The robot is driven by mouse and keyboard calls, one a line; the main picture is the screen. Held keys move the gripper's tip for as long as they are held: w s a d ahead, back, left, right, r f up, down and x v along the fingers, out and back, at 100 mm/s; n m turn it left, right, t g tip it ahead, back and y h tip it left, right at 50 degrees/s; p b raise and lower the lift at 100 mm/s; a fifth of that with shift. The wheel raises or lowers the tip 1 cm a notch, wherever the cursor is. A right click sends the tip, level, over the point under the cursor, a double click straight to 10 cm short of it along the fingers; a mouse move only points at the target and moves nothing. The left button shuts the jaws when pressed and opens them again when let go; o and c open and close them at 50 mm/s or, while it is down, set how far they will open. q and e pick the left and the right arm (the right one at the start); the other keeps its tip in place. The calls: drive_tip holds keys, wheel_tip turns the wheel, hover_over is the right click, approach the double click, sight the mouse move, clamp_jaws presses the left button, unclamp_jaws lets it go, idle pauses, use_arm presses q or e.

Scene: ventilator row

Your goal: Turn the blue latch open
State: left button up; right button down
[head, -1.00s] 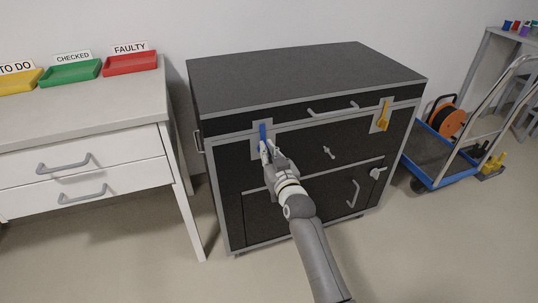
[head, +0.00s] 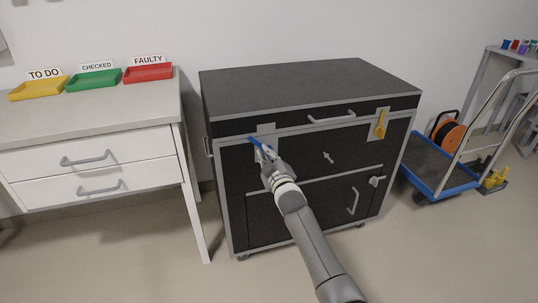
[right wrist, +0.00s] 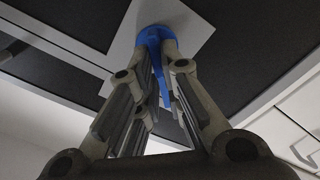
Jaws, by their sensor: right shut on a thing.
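The blue latch (head: 256,142) is on the upper left front of the black cabinet, over a light grey plate (head: 266,128). It is tilted, its visible end pointing up and left. My right gripper (head: 267,156) is shut on the latch and covers its lower part. In the right wrist view the blue latch (right wrist: 153,40) has its rounded end at the plate, and its narrow part runs between the fingers of my right gripper (right wrist: 165,75). My left gripper is not in view.
The cabinet (head: 310,85) has a yellow latch (head: 380,125) at upper right and grey handles. A white desk (head: 90,120) with yellow, green and red trays stands at left. A blue trolley (head: 440,180) stands at right. Floor in front is clear.

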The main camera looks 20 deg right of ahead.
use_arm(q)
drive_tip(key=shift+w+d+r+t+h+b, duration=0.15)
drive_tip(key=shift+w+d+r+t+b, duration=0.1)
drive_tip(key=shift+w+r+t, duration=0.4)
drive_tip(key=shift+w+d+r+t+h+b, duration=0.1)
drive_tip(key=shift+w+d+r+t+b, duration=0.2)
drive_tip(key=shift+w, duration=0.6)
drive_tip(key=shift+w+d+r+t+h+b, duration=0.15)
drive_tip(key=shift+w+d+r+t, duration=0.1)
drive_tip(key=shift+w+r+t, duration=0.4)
use_arm(e)
drive_tip(key=shift+a+f+n, duration=0.1)
drive_tip(key=shift+f+n, duration=0.1)
drive_tip(key=shift+n, duration=1.35)
drive_tip(key=shift+a+f+n, duration=0.1)
drive_tip(key=shift+f+n, duration=0.15)
drive_tip(key=shift+n, duration=1.25)
drive_tip(key=shift+a+f+n, duration=0.1)
drive_tip(key=shift+f+n, duration=0.1)
drive_tip(key=shift+n, duration=1.35)
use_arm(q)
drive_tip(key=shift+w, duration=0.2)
use_arm(e)
drive_tip(key=shift+d, duration=0.1)
drive_tip(key=c, duration=1.6)
unclamp_jaws()
drive_tip(key=shift+o, duration=0.2)
drive_tip(key=shift+s, duration=0.1)
drive_tip(key=s, duration=1.2)
drive_tip(key=shift+d, duration=0.2)
